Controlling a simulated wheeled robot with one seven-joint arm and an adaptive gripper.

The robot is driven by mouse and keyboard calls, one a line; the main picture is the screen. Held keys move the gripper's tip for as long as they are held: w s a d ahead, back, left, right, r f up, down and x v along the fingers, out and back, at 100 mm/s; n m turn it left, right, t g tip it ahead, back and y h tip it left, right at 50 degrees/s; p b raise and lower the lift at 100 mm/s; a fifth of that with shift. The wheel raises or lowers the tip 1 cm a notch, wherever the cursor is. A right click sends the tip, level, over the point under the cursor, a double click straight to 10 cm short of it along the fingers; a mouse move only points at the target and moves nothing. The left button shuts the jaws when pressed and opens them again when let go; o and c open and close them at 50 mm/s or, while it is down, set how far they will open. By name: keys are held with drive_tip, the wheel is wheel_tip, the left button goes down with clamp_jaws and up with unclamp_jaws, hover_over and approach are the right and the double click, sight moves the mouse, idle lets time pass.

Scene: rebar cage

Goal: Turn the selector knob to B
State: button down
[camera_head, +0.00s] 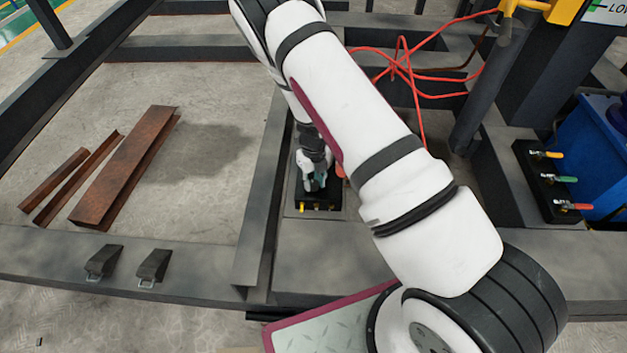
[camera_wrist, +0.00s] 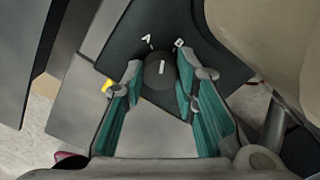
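The selector knob (camera_wrist: 155,74) is dark and round with a white pointer line. In the wrist view it sits on a dark panel (camera_wrist: 123,47), below a white letter A on the left and a B on the right. The line stands almost upright in the picture, aimed between the letters. My gripper (camera_wrist: 160,76) has its two teal-padded fingers apart, with the tips on either side of the knob. I cannot tell whether they touch it. In the head view my gripper (camera_head: 317,180) reaches down over the small black control box (camera_head: 318,207), hiding the knob.
A black box with yellow, green and red levers (camera_head: 545,180) stands at the right, beside a blue bin (camera_head: 590,150). Red cables (camera_head: 410,70) hang behind my arm. Dark steel beams (camera_head: 262,200) flank the control box. Rusty channels (camera_head: 125,165) lie on the floor at left.

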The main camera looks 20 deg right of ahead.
sight(314, 183)
drive_tip(key=shift+p, duration=0.4)
drive_tip(key=shift+m+p, duration=0.65)
drive_tip(key=shift+m, duration=0.15)
drive_tip(key=c, duration=1.3)
unclamp_jaws()
wheel_tip(314, 183, up, 12)
drive_tip(key=shift+f, duration=0.1)
